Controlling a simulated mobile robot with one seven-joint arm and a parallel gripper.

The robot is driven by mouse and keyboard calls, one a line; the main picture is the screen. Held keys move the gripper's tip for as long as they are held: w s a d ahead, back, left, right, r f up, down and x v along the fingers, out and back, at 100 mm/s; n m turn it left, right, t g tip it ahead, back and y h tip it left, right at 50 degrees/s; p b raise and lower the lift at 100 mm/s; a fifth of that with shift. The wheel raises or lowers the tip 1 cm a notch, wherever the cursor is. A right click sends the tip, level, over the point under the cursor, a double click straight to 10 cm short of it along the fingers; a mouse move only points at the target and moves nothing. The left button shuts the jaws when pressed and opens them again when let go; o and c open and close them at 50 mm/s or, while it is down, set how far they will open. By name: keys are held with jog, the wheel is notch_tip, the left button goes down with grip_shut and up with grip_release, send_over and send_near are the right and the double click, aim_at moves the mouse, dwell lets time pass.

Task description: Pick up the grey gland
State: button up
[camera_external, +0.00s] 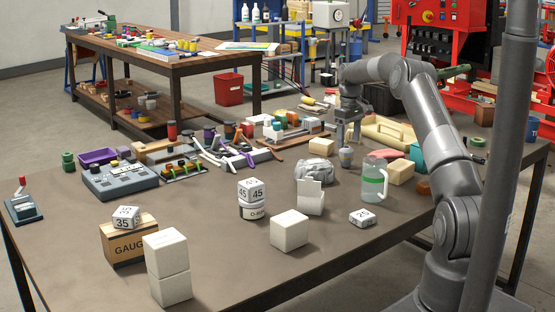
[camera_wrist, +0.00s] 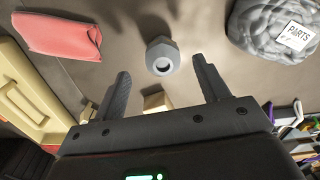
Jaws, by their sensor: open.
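The grey gland (camera_wrist: 162,55) is a small grey fitting with a hexagonal body and a round opening. In the wrist view it sits on the brown tabletop, just past the fingertips and roughly centred between them. My gripper (camera_wrist: 160,70) is open with nothing between its fingers. In the external view my gripper (camera_external: 347,139) points down above the grey gland (camera_external: 346,158), at the right part of the table. Whether the fingertips touch the gland cannot be told.
A grey parts bag (camera_wrist: 272,30) lies right of the gland in the wrist view, and a red cloth-like piece (camera_wrist: 58,36) lies left. A yellow case (camera_wrist: 28,92) is at far left. A clear jug (camera_external: 374,182) with a green band and a cream block (camera_external: 321,146) stand nearby.

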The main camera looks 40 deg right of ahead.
aim_at(347, 147)
notch_tip(347, 147, down, 5)
jog(key=shift+w+a+r, duration=0.1)
jog(key=shift+w, duration=0.05)
jog(key=c, duration=1.1)
